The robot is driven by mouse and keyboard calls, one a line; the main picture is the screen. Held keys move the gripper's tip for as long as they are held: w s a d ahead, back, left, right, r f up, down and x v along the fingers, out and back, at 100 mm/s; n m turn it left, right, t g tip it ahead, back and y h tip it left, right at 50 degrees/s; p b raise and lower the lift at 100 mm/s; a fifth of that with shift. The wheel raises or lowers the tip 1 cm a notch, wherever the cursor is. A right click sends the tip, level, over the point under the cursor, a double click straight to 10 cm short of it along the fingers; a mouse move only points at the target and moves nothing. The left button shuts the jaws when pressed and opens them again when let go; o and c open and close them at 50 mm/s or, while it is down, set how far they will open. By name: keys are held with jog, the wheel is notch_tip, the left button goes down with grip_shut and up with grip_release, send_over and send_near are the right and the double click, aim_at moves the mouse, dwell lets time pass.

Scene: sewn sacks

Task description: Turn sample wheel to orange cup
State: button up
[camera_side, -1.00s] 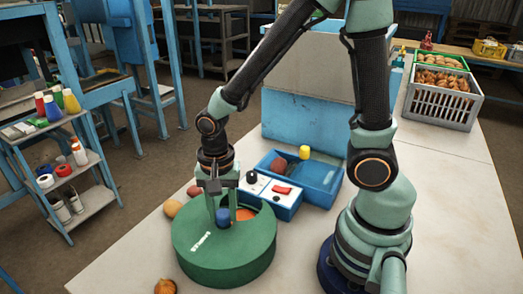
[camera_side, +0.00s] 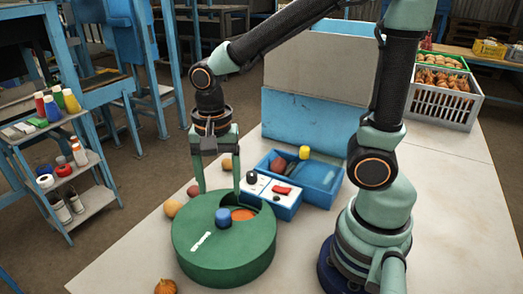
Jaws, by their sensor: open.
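The sample wheel is a green round drum (camera_side: 222,262) on the table, with a blue knob (camera_side: 223,217) standing up on its top. A cut-out on top, right of the knob, shows an orange surface (camera_side: 243,214), seemingly the orange cup. A white mark (camera_side: 202,240) lies on the drum's top, left of centre. My gripper (camera_side: 218,188) points down above the knob. Its two fingers are spread wide with nothing between them, and the tips appear higher than the knob and apart from it.
A blue box with a white panel (camera_side: 264,187) and a blue tray (camera_side: 321,179) stand right behind the drum. Several potato-like lumps, one at the left (camera_side: 171,208), lie around it. A grey crate (camera_side: 441,104) stands far right. Table to the right front is bare.

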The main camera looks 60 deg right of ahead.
jog(key=shift+r, duration=2.15)
jog(key=s+d+r+n+t, duration=0.1)
jog(key=d+r+n+t, duration=0.3)
jog(key=n, duration=0.8)
jog(key=d+t, duration=0.1)
jog(key=d, duration=0.1)
jog(key=shift+d+r+t, duration=0.3)
jog(key=shift+d+r, duration=0.1)
